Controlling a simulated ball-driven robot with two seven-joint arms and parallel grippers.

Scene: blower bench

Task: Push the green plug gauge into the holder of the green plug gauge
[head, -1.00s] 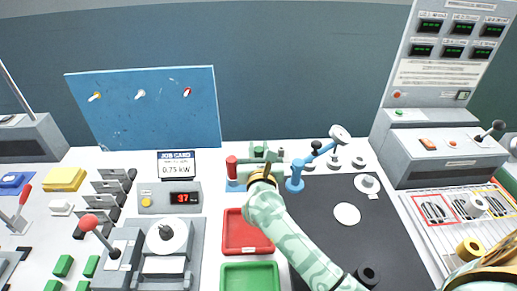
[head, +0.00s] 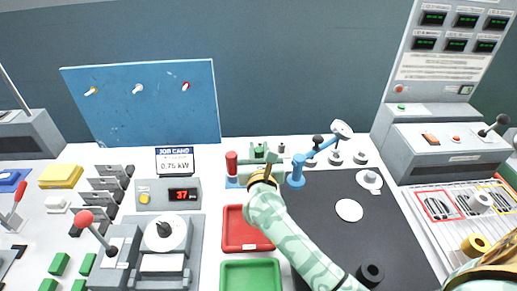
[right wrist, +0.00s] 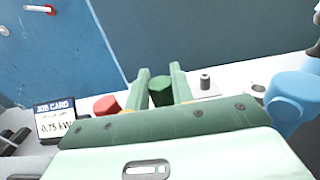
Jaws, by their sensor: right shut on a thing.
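My right gripper (head: 261,157) is over the back of the bench, its arm reaching up from the lower right. In the right wrist view, its two green fingers (right wrist: 155,90) are shut on the dark green plug gauge (right wrist: 160,91), a short cylinder whose upper end shows between them. In the head view only a small part of the gauge (head: 262,149) shows behind the gripper. The gauge's lower end and its holder are hidden, so I cannot tell how deep it sits. My left gripper is not in view.
A red cylinder (head: 232,163) stands just left of the gripper. A blue jointed stand (head: 297,175) is close on the right, with a small grey cylinder (right wrist: 205,82) behind. A red tray (head: 232,240) and a green tray (head: 235,278) lie in front. A job card (head: 175,161) stands left.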

